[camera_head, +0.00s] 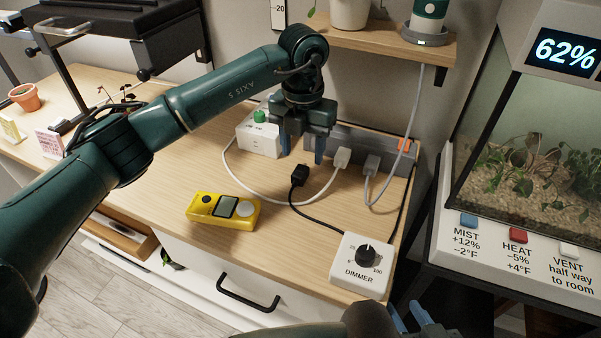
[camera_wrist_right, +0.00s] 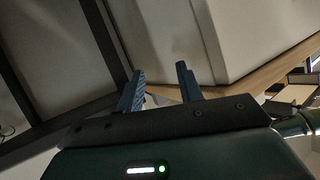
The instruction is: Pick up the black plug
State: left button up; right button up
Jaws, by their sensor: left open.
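The black plug (camera_head: 300,175) lies on the wooden tabletop, its black cord running to the white dimmer box (camera_head: 362,265). My left gripper (camera_head: 302,150) is open, pointing down just behind and above the plug, apart from it as far as I can tell. A grey power strip (camera_head: 362,144) lies behind, with a white plug (camera_head: 342,157) and a grey plug (camera_head: 371,165) at its front; the gripper hides its left part. My right gripper (camera_head: 408,318) is low at the table's front right; in the right wrist view (camera_wrist_right: 162,88) its fingers are apart and empty.
A yellow meter (camera_head: 223,209) lies left of the plug. A white box with a green knob (camera_head: 259,139) stands behind left. A shelf (camera_head: 385,44) overhangs the strip, and a terrarium (camera_head: 525,150) stands right. The table's left middle is clear.

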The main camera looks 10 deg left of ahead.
aim_at(298, 174)
pick_arm(q)
jog(key=shift+s+a+f, duration=0.1)
jog(key=shift+a+f, duration=0.1)
jog(key=shift+f, duration=1.35)
jog(key=shift+s+a+f, duration=0.1)
jog(key=shift+a+f, duration=0.1)
jog(key=shift+f, duration=1.35)
jog(key=shift+c, duration=0.2)
jog(key=c, duration=1.1)
